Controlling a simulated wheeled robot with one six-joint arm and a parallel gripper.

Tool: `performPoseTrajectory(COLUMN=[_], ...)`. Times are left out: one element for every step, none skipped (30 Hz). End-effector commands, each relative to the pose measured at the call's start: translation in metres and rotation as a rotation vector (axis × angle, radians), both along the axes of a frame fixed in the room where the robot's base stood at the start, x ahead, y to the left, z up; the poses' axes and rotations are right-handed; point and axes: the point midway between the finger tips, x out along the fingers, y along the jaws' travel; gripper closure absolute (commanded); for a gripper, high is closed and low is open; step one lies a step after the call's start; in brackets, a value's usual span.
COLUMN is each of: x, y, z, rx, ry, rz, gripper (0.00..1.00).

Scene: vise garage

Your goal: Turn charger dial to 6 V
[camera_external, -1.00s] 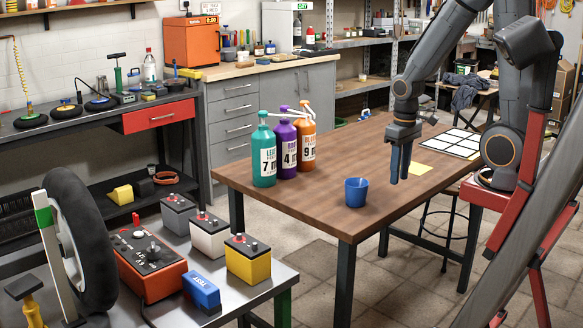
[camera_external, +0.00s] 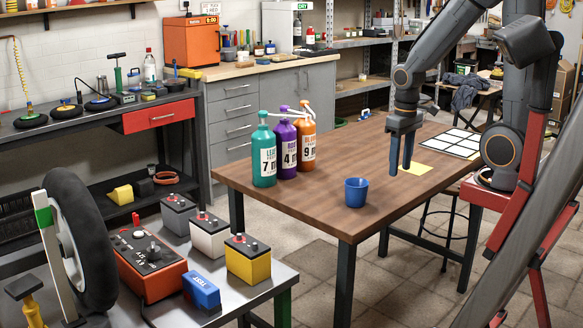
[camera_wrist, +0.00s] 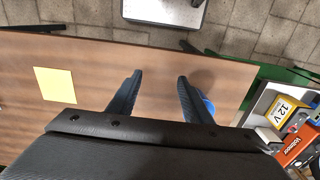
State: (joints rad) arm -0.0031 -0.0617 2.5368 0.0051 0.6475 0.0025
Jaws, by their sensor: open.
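The charger (camera_external: 150,262) is an orange box with a dark top, on the grey bench at the lower left. A dial knob (camera_external: 154,249) shows on its top, but its setting is too small to read. In the wrist view part of an orange box (camera_wrist: 298,146), apparently the charger, shows at the right edge. My gripper (camera_external: 401,172) hangs over the wooden table, pointing down, open and empty, well to the right of the charger. In the wrist view its two blue fingers (camera_wrist: 160,84) stand apart with only table between them.
On the charger's bench are a yellow battery (camera_external: 248,262), a white battery (camera_external: 209,240), a grey battery (camera_external: 178,217), a blue box (camera_external: 202,291) and a wheel (camera_external: 84,240). The wooden table (camera_external: 330,222) holds a blue cup (camera_external: 356,193) and pump bottles (camera_external: 264,158), between my gripper and that bench.

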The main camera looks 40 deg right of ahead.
Motion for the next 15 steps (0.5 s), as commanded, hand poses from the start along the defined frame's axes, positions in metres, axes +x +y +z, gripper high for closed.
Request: performPoseTrajectory(x=[0.001, 0.001, 0.001, 0.001, 0.001, 0.001, 0.001, 0.001, 0.001, 0.002, 0.009, 0.015, 0.021, 0.026, 0.033], y=[0.0, 0.0, 0.0, 0.0, 0.0, 0.0, 0.0, 0.0, 0.0, 0.001, 0.005, 0.009, 0.012, 0.015, 0.019], z=[0.008, 0.012, 0.018, 0.022, 0.026, 0.031, 0.035, 0.039, 0.044, 0.046, 0.046, 0.047, 0.048, 0.049, 0.051], rx=[0.0, 0.0, 0.0, 0.0, 0.0, 0.0, 0.0, 0.0, 0.0, 0.0, 0.002, 0.003, 0.004, 0.005, 0.007], ry=[-0.004, -0.004, -0.004, -0.004, -0.005, -0.003, -0.003, -0.003, -0.004, -0.003, -0.003, -0.007, -0.01, -0.013, -0.018], rz=[0.0, 0.0, 0.0, 0.0, 0.0, 0.0, 0.0, 0.0, 0.0, 0.004, 0.017, 0.032, 0.042, 0.052, 0.067], gripper=[0.55, 0.55, 0.55, 0.55, 0.55, 0.55, 0.55, 0.55, 0.55, 0.55, 0.55, 0.55, 0.55, 0.55, 0.55])
